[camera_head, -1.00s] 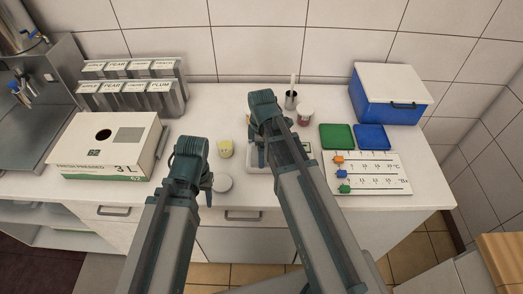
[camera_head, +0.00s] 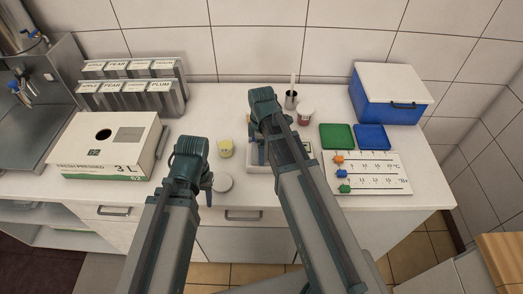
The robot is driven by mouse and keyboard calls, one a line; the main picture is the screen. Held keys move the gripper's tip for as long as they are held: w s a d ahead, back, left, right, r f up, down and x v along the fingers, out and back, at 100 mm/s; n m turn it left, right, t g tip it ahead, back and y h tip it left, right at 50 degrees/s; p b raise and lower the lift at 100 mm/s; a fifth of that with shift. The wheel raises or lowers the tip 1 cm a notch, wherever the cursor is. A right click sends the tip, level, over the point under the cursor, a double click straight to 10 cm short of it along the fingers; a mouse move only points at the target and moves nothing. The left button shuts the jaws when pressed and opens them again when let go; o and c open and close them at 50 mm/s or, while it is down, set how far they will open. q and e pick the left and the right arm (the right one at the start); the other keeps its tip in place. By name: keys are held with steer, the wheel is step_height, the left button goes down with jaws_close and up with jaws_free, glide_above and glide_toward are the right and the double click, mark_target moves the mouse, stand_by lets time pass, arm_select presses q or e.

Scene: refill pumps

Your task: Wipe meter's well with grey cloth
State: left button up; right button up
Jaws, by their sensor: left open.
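The meter appears to be the low pale device (camera_head: 254,157) on the counter, mostly covered by my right arm. Its well cannot be made out. I cannot pick out a grey cloth; it may be hidden behind an arm. My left gripper (camera_head: 208,188) points down over the front of the counter, beside a round white lid (camera_head: 223,182). It is open, and I see nothing held in it. My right gripper (camera_head: 254,130) is over the meter's back left side. Its fingers are largely hidden by its own wrist, so its opening and any held thing cannot be told.
A yellow cup (camera_head: 226,149) stands between the arms. A dark cup with a white stick (camera_head: 291,100) and a white-lidded jar (camera_head: 305,115) stand behind the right arm. Green (camera_head: 337,136) and blue (camera_head: 372,137) trays and a scale board (camera_head: 378,173) lie right. A carton (camera_head: 105,146) stands left.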

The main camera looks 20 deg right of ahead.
steer(key=shift+r+p, duration=4)
steer(key=shift+r, duration=0.05)
steer(key=shift+f, duration=0.1)
steer(key=shift+s, duration=0.1)
